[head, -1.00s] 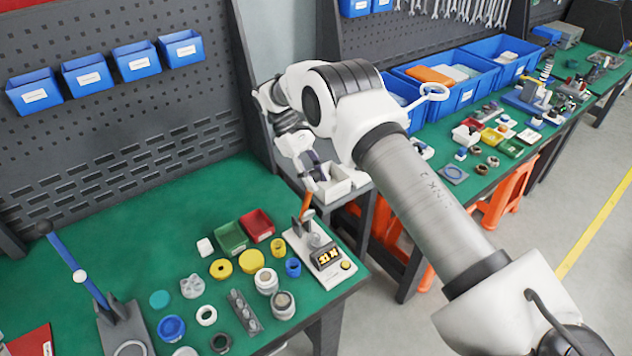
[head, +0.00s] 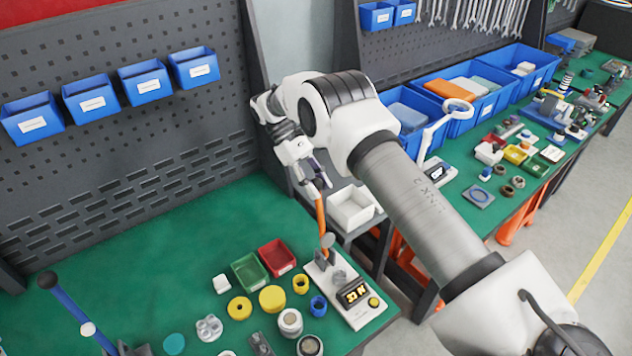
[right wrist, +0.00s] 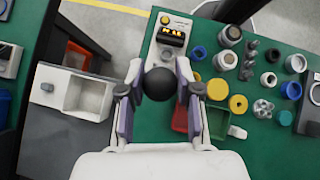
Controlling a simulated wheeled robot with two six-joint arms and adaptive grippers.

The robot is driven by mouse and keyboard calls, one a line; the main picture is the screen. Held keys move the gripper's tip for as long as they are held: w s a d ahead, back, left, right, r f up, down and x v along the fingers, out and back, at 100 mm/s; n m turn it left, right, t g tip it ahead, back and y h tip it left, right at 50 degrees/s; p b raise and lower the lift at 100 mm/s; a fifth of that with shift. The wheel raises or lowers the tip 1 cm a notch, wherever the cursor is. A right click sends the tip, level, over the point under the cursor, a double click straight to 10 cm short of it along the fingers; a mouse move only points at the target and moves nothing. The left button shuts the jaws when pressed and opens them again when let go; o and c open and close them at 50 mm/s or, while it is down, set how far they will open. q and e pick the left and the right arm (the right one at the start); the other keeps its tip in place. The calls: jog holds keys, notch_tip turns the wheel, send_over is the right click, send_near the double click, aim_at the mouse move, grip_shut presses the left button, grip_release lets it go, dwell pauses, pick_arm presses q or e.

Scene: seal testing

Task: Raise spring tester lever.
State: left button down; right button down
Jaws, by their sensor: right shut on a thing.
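The spring tester (head: 345,297) is a white base with a lit display, near the right edge of the green table in the head view. Its orange lever (head: 320,215) rises steeply from the base and leans slightly left. My right gripper (head: 318,183) is at the lever's upper end. In the right wrist view, the lever's round black knob (right wrist: 160,83) sits between the fingers of my right gripper (right wrist: 160,92), which is shut on it. The tester's display (right wrist: 172,37) shows beyond the knob. The lever's shaft is hidden there. My left gripper is out of view.
Green (head: 249,272) and red (head: 276,257) bins and several yellow, blue and grey parts lie left of the tester. A blue lever with a black knob (head: 48,281) stands at the left. A white open box (head: 351,207) stands behind the tester.

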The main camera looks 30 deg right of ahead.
jog(key=c, duration=1)
grip_release()
jog(key=shift+o, duration=1.1)
jog(key=shift+w, duration=0.15)
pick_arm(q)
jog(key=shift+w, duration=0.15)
pick_arm(e)
jog(key=shift+w, duration=0.1)
notch_tip(320, 180, up, 10)
jog(key=shift+f, duration=0.1)
